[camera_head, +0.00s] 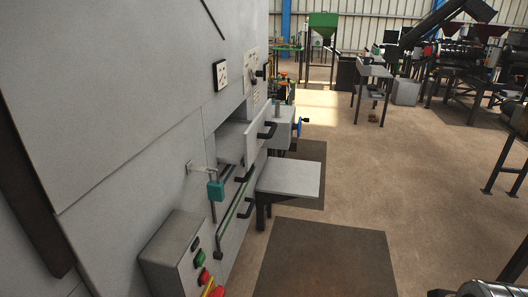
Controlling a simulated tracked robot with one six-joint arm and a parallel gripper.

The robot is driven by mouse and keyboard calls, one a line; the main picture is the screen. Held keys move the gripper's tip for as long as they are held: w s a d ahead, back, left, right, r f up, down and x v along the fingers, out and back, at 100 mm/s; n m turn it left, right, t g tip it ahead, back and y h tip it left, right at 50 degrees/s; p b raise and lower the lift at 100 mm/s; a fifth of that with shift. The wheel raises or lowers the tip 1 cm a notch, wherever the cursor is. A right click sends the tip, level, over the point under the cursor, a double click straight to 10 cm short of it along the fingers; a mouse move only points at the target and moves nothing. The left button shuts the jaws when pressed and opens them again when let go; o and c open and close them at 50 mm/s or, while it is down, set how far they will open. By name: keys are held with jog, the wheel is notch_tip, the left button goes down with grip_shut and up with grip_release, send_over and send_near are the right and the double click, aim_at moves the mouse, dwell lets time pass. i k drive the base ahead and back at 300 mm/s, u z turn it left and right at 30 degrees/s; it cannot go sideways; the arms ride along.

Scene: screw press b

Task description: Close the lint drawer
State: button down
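A grey drawer (255,142) with a black handle (267,131) stands out from the front of the big grey machine (130,110). It looks pulled open, with a gap between its front panel and the machine face. I take it for the lint drawer; no label is readable. How far it is out is hard to judge from this angle.
A grey shelf (290,179) juts out below the drawer. A teal padlock-like block (215,190) and a control box (178,254) with green and red buttons are nearer. A dark mat (325,262) lies on the floor. Open floor (430,190) extends right.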

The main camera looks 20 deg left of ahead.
aim_at(238, 141)
jog(key=i, duration=1.15)
jog(key=u, duration=2.45)
